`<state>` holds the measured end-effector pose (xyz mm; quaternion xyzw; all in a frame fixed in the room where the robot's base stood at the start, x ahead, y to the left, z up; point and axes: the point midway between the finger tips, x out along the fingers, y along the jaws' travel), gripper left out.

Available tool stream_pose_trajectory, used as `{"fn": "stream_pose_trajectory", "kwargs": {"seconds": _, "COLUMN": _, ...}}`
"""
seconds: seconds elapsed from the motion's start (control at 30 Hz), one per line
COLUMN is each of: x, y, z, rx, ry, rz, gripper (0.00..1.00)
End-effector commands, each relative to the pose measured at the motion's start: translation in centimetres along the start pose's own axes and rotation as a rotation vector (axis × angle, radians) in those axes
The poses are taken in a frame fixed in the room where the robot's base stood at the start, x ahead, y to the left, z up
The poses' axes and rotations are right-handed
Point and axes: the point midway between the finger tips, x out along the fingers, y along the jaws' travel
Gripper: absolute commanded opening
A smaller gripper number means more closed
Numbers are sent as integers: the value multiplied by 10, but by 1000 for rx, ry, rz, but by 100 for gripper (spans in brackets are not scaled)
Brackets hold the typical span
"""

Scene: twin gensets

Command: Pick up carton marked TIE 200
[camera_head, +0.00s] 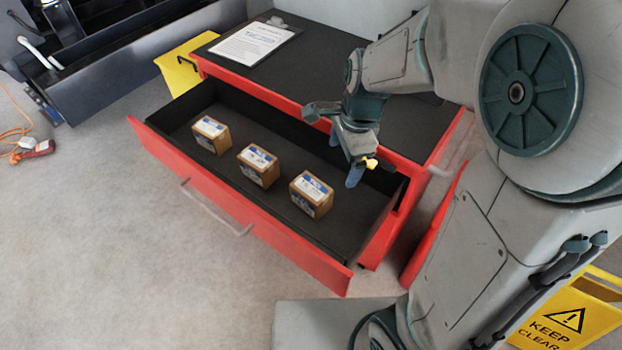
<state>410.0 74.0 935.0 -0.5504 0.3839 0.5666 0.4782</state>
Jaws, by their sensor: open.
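Three small brown cartons with white and blue labels stand in a row in the open red drawer (336,270): a left carton (211,134), a middle carton (258,166) and a right carton (311,194). The label print is too small to read, so I cannot tell which is marked TIE 200. My gripper (346,164) is open and empty over the drawer's right back part. It is above and right of the right carton, apart from it.
The red cabinet (428,128) has a black top with a clipboard (255,44) on it. A yellow sign (184,66) stands behind the drawer's left end. A "KEEP CLEAR" sign (566,318) is at bottom right. An orange cable and a red item (36,149) lie on the left floor.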

Motion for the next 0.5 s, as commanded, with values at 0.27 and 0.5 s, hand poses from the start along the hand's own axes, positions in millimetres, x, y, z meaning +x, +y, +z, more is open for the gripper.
{"fn": "stream_pose_trajectory", "kwargs": {"seconds": 0.27, "x": 74, "y": -45, "z": 24, "rx": 587, "ry": 59, "rz": 57, "gripper": 89}}
{"fn": "stream_pose_trajectory", "kwargs": {"seconds": 0.5, "x": 114, "y": -66, "z": 37, "rx": 923, "ry": 122, "rz": 42, "gripper": 89}}
